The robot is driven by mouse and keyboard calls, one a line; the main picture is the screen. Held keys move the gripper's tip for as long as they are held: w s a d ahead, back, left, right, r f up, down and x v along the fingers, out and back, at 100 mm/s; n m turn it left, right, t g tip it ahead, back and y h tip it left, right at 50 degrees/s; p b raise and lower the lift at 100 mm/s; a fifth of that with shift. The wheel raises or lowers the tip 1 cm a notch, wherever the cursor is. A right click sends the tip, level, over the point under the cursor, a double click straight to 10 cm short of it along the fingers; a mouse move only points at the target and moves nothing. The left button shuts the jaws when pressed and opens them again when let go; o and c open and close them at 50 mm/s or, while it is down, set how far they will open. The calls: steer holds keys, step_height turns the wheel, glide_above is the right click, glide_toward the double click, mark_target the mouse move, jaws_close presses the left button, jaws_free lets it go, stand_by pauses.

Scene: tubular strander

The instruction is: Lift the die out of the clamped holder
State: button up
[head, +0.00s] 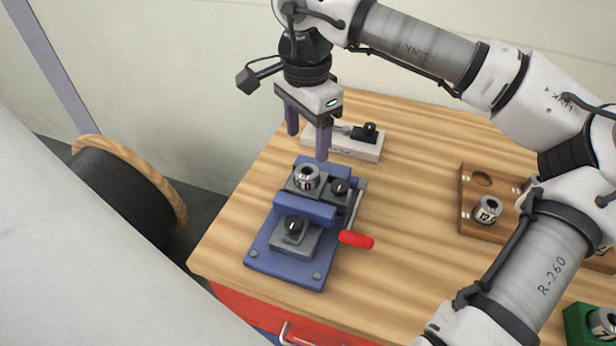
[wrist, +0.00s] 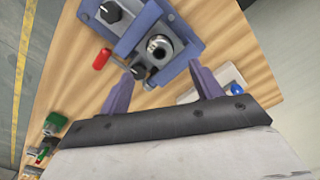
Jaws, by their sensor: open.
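The die (head: 307,180) is a short silver cylinder with a dark bore and a printed number. It sits upright in a grey holder in the blue clamp fixture (head: 262,256), which also shows in the wrist view (wrist: 186,30). The die's open top shows in the wrist view (wrist: 157,45). A black knob (head: 341,188) stands beside it. The clamp's red handle (head: 356,240) sticks out to the right. My gripper (head: 307,147) is open and empty above and behind the die. In the wrist view its two purple fingers (wrist: 160,74) are spread, with the die beyond the tips.
A pale block with a black fitting (head: 345,145) lies behind the fixture. A wooden rack (head: 466,210) holding a numbered die (head: 488,209) stands right, and a green holder (head: 577,325) is at front right. Bare table lies between fixture and rack. A cable reel (head: 150,170) stands left.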

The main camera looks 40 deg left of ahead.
mark_target(307, 170)
step_height(307, 170, down, 8)
steer(key=shift+r+p, duration=0.2)
steer(key=shift+p, duration=0.8)
steer(key=shift+c, duration=0.4)
jaws_close()
steer(key=shift+r, duration=0.1)
